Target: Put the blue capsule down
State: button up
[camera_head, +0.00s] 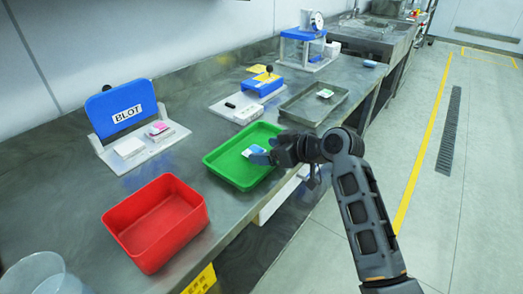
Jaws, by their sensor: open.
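A small blue and white piece, which looks like the blue capsule (252,150), lies in the green tray (226,178). My gripper (262,157) is open over the right side of the green tray, with its fingertips just beside the blue and white piece. I cannot tell whether a fingertip touches it. Part of the tray's right side is hidden behind my gripper and arm.
A red tray (120,226) stands in front left, and a grey metal tray (295,105) with a small white and green piece (325,93) behind right. A blue "BLOT" stand (121,107) and a blue press block (263,86) stand along the bench. A clear tub (40,275) is at lower left.

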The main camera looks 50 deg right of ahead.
jog(key=v, duration=0.9)
jog(key=s+a+f+m+h, duration=0.2)
jog(key=s+a+f+h, duration=0.1)
jog(key=s+a+f, duration=0.75)
jog(key=s+a+r+t+y, duration=0.1)
jog(key=s+a+r, duration=0.3)
jog(key=s+a, duration=0.2)
jog(key=s+a+r+n+t+y, duration=0.1)
jog(key=s+a+r, duration=0.4)
jog(key=s, duration=0.5)
jog(key=shift+a+r+n+y, duration=0.3)
jog(key=shift+a, duration=0.55)
